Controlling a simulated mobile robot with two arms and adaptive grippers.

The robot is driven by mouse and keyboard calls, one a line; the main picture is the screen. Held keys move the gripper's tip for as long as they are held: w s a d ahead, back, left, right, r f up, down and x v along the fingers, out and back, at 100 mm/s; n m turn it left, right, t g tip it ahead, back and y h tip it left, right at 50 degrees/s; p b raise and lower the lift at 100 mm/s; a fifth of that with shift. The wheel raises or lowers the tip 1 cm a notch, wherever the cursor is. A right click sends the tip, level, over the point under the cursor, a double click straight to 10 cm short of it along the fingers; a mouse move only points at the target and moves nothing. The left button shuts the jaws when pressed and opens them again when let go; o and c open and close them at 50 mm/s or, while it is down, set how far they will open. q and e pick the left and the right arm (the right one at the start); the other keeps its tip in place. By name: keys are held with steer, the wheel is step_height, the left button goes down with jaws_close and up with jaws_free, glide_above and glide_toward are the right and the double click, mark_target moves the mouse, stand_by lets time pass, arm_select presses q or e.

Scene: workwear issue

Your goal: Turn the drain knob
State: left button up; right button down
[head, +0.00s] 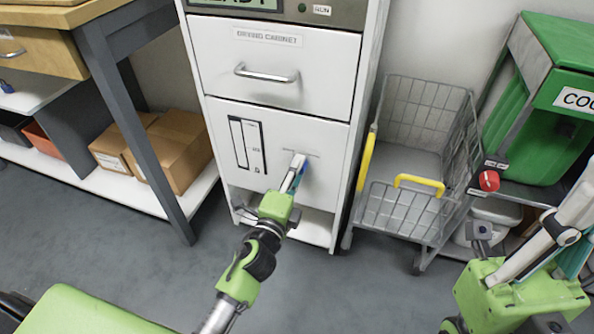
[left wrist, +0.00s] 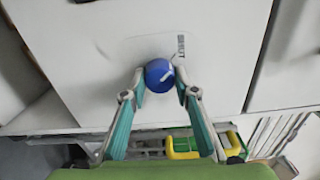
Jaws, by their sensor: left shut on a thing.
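The drain knob is a round blue knob (left wrist: 159,75) with a white mark, on a white panel in the left wrist view. The word SHUT is printed on the panel just to its upper right. My left gripper (left wrist: 159,83) is shut on the knob, one fingertip on each side. In the head view my left gripper (head: 298,172) reaches the lower front of the white drying cabinet (head: 278,60), and only a little blue shows past the fingers. My right gripper (head: 568,228) is at the right edge, partly cut off; its opening is unclear.
A grey wire cart (head: 415,150) with yellow handles stands right of the cabinet. A green container (head: 560,120) with a red knob (head: 489,181) is farther right. A bench with cardboard boxes (head: 178,150) beneath is at left. Grey floor lies in front.

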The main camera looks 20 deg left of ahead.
arm_select(q)
steer(key=shift+n, duration=0.4)
steer(key=o, duration=1.1)
steer(key=s, duration=1.2)
steer(key=shift+a, duration=0.2)
